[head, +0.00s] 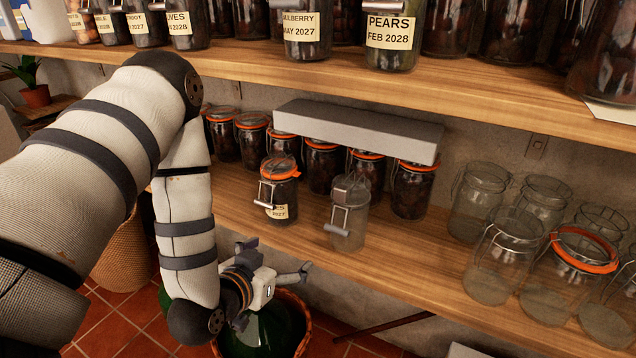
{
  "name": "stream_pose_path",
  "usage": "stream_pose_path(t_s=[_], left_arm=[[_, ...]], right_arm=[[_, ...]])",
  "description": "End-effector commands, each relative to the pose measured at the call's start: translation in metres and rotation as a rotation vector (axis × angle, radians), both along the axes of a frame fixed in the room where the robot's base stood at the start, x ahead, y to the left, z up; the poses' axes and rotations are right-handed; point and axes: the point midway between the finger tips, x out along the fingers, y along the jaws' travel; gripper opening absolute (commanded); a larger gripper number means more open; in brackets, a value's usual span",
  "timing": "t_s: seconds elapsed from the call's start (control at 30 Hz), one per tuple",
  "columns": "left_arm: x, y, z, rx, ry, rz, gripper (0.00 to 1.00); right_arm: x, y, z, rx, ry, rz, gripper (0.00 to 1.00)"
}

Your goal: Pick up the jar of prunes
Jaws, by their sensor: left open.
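A dark jar with an orange seal (279,193) stands at the front of the lower shelf. Its cream label is partly covered by the metal clasp; I read only "ES" and "2027", which fits prunes but is not fully legible. An empty clear jar (349,212) stands right beside it, to its right. My left gripper (277,258) is open and empty, below and in front of the shelf edge, lower than the dark jar and apart from it. My right gripper is not in view.
A grey slab (358,130) lies across a back row of dark jars (322,166). Several empty glass jars (504,255) crowd the shelf's right. Labelled jars, including pears (391,35), line the upper shelf (480,88). A green demijohn in a basket (262,335) stands below.

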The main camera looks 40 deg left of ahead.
Motion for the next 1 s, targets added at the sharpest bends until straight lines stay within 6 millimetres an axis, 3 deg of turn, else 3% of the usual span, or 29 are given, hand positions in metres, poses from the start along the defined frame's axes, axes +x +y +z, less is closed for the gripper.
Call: stream_pose_path(t_s=[0.03, 0.1, 0.23, 0.8, 1.0], left_arm=[[0.014, 0.021, 0.031, 0.034, -0.134, 0.051, 0.89], [0.024, 0.043, 0.069, 0.078, -0.286, 0.105, 0.89], [0.028, 0.062, 0.103, 0.122, -0.419, 0.155, 0.89], [0.125, 0.099, 0.104, 0.126, -0.424, 0.157, 0.89], [0.139, 0.104, 0.106, 0.123, -0.424, 0.156, 0.89]], right_arm=[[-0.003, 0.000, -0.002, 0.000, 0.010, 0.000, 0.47], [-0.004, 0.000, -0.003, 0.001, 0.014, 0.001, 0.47], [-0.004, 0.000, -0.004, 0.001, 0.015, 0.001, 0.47], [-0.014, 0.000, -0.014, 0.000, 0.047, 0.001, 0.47], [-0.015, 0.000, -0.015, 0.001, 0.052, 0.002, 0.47]])
